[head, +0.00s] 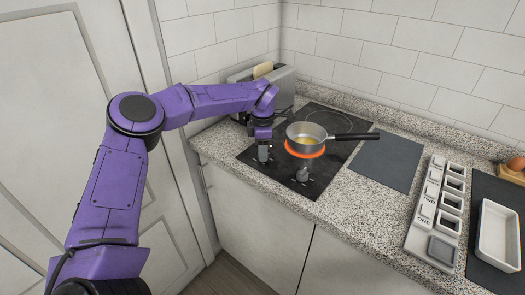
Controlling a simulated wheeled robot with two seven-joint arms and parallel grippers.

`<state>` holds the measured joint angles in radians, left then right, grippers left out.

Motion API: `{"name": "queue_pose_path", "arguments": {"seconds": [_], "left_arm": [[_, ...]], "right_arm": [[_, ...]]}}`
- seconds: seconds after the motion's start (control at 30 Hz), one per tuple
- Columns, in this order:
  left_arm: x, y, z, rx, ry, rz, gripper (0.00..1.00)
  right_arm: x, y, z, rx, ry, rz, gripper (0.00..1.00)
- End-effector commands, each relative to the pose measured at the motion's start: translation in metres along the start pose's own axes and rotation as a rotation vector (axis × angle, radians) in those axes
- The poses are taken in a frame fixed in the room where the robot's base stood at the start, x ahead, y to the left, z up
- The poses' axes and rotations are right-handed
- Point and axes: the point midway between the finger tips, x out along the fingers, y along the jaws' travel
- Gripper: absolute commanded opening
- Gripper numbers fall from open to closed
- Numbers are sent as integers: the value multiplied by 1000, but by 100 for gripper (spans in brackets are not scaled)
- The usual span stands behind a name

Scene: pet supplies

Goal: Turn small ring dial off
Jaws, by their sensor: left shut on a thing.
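My left gripper (263,151) reaches down from above onto the front left of the black cooktop (328,180). It is shut on a dial there, which the fingers mostly hide. A second grey dial (302,174) stands free to its right, near the cooktop's front edge. A saucepan (305,137) with yellowish contents sits on a ring (305,153) that glows orange-red. Its dark handle points right. Another ring (330,121) behind the pan is dark. I cannot read the dial markings. My right gripper is not in view.
A toaster (285,82) with bread stands behind the left arm. Right of the cooktop lie a dark grey mat (386,160), a white organizer (422,232) with several square compartments, and a white tray (498,236). Eggs (516,164) sit at the far right edge.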

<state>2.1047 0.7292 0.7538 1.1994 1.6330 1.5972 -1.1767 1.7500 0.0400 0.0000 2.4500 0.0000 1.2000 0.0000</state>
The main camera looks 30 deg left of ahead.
Motion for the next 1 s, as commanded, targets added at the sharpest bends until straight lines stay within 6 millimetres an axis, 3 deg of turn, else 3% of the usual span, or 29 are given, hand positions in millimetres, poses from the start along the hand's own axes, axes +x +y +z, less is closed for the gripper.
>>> {"name": "queue_pose_path", "arguments": {"seconds": [0.77, 0.8, 0.83, 0.87, 1.0], "left_arm": [[-1, 1, 0, -99, -2, 3, 6], [-1, 1, 0, -98, -2, 3, 46], [-1, 1, 0, -98, -2, 3, 56], [-1, 1, 0, -98, -2, 3, 62], [-1, 0, 0, -97, -1, 2, 62]], "right_arm": [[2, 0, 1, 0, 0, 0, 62], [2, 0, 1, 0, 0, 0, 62], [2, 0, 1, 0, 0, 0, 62], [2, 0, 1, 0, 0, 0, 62], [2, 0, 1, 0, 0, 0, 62]]}}
